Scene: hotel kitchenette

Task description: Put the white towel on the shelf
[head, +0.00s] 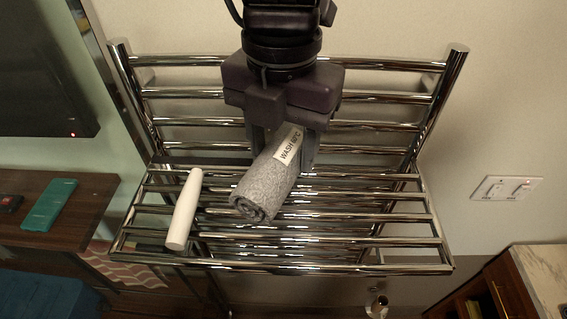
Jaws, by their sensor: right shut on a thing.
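My right gripper (284,150) points down from the top and is shut on a grey rolled towel (263,190) with a white "WASH 60°C" label. The grey roll is at the bars of the chrome rack shelf (410,268); I cannot tell whether it rests on them. A smooth white cylinder (185,210), slightly narrower at its far end, lies on the shelf to the left, apart from the grey roll. I cannot tell whether it is a rolled towel. My left gripper is not in view.
The right part of the shelf is bare. Upright posts (440,100) and back bars frame the rack. A brown table (90,190) with a green box (48,205) stands left, below a dark screen (40,70). A wooden cabinet (515,290) is at lower right.

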